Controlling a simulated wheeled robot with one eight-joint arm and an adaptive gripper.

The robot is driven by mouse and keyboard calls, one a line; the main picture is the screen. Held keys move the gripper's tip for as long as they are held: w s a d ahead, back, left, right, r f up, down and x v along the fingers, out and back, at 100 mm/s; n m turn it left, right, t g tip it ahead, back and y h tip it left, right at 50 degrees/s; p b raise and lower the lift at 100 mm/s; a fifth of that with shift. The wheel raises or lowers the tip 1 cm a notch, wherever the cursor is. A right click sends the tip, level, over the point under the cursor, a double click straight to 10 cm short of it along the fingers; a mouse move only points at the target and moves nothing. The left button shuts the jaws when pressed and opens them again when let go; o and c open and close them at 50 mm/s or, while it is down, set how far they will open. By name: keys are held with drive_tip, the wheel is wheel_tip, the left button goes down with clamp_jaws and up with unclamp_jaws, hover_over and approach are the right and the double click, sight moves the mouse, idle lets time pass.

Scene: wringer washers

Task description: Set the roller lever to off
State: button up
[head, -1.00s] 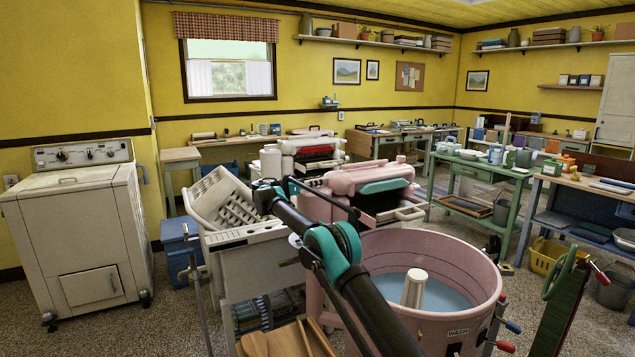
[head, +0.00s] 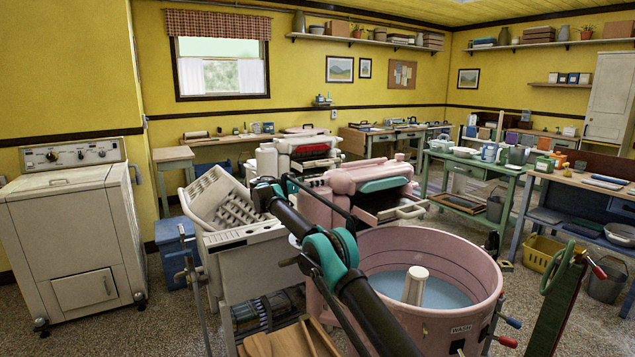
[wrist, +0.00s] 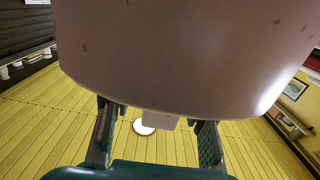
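The pink washer tub (head: 440,322) stands in the foreground, marked WASH, with water and a pale agitator post inside. Levers with a blue knob (head: 513,322) and a red knob (head: 507,341) stick out at its right side. A pink wringer housing (head: 362,172) with a teal strip is behind the tub. I cannot tell which part is the roller lever. In the wrist view my gripper (wrist: 158,137) has its fingers apart, under a large pale pinkish housing (wrist: 180,55). A small pale block (wrist: 162,122) shows between the fingers; contact is not visible. In the head view my gripper is not clearly visible.
A white slotted rack (head: 215,200) stands left of the tub. A cream washer (head: 75,235) is at the far left. Green (head: 475,168) and blue (head: 565,182) benches with containers stand at the right. A green upright (head: 552,318) is close at the lower right.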

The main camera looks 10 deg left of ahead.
drive_tip(key=shift+a, duration=0.1)
drive_tip(key=v, duration=1.2)
drive_tip(key=shift+s, duration=0.15)
